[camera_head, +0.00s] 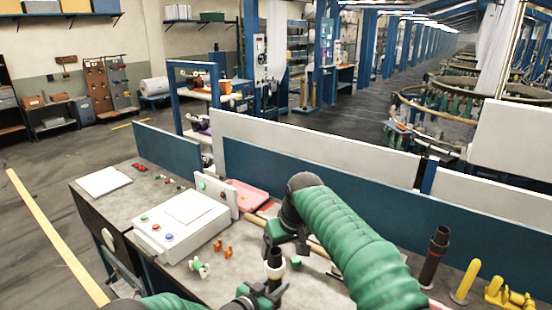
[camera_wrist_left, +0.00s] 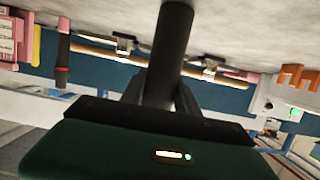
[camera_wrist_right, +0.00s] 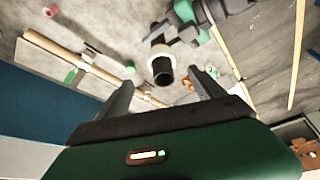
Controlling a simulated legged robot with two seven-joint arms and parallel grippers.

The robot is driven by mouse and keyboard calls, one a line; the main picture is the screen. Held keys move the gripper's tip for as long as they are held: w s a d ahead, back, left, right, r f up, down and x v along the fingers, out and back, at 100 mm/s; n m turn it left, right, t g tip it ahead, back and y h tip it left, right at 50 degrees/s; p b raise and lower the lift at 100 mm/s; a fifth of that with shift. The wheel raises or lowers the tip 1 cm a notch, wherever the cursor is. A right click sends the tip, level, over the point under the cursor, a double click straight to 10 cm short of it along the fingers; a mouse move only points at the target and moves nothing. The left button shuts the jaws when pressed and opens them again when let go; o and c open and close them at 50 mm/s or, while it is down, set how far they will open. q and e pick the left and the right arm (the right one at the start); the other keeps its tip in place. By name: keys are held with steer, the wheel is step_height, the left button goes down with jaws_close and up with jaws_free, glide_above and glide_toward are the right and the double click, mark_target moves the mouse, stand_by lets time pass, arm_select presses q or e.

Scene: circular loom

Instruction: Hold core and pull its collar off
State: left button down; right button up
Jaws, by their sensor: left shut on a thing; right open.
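My left gripper (camera_head: 262,293) is shut on a dark tubular core (camera_head: 275,256), held roughly upright above the table. The core also shows between the fingers in the left wrist view (camera_wrist_left: 172,45). A pale collar (camera_head: 274,265) is around the core above the left fingers; it also shows in the right wrist view (camera_wrist_right: 161,51), just below the core's open dark end. My right gripper (camera_head: 285,243) is open above the core. In the right wrist view its fingers (camera_wrist_right: 163,92) are on either side of the core's end, apart from it.
A second dark core with a red band (camera_head: 435,255) stands at the right, near yellow pegs (camera_head: 465,282). A white control box (camera_head: 182,225) is at left. Small orange pieces (camera_head: 226,250), a wooden rod (camera_wrist_right: 70,58) and a blue-white partition (camera_head: 310,150) are nearby.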

mark_target(277, 264)
arm_select(q)
steer(key=shift+w+a, duration=0.1)
arm_select(e)
steer(key=x, duration=1)
steer(key=shift+w+a+f, duration=0.1)
steer(key=shift+a+f, duration=0.05)
steer(key=shift+f, duration=0.25)
steer(key=shift+c, duration=0.5)
steer(key=c, duration=1.6)
steer(key=shift+r, duration=5.05)
arm_select(q)
steer(key=c, duration=0.8)
jaws_free()
steer(key=shift+c, duration=0.2)
